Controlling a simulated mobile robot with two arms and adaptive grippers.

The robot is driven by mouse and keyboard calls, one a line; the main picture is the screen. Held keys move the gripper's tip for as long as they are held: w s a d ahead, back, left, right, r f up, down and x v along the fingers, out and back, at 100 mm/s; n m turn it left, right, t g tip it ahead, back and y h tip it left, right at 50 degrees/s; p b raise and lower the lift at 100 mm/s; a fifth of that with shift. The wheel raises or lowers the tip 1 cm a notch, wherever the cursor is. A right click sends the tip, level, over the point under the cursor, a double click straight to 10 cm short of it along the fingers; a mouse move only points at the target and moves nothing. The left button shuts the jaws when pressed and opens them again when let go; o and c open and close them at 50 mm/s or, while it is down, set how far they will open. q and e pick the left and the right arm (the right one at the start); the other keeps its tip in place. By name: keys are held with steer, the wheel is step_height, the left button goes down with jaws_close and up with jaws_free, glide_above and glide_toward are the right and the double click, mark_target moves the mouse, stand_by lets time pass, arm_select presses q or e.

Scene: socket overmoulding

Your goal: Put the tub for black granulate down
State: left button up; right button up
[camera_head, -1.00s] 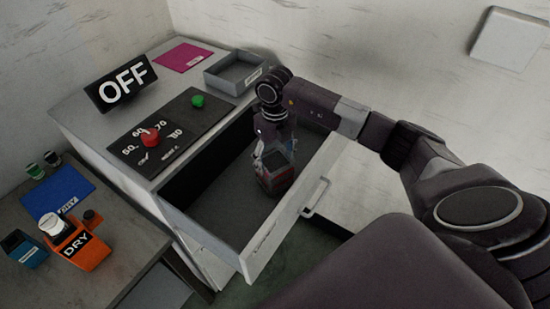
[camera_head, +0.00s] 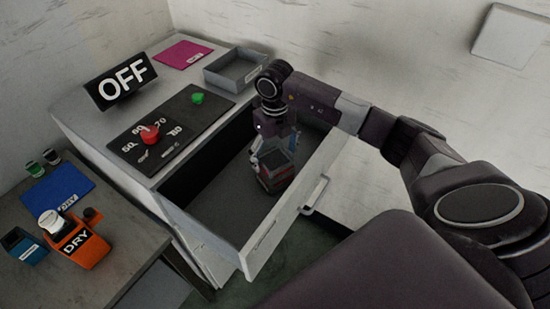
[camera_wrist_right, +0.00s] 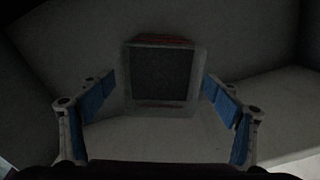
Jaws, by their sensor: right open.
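The tub (camera_head: 277,179) is a small box with a dark square opening and some red on its side. It stands upright inside the open drawer, on the drawer floor. In the right wrist view the tub (camera_wrist_right: 162,74) is seen from above, with dark contents or a dark inside. My right gripper (camera_head: 268,150) is over the tub from above and is open. In the right wrist view its blue-padded fingers are on either side of the tub, with a clear gap at the left; contact at the right is hard to tell. My left gripper is not in view.
The drawer's front wall (camera_head: 297,205) with its handle is close to the tub. On the cabinet are an OFF sign (camera_head: 121,83), a red knob (camera_head: 150,133), a green button (camera_head: 198,98) and a grey tray (camera_head: 236,82). An orange DRY container (camera_head: 85,249) stands on the left table.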

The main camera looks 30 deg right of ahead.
step_height(320, 180, up, 11)
steer(key=b, duration=0.3)
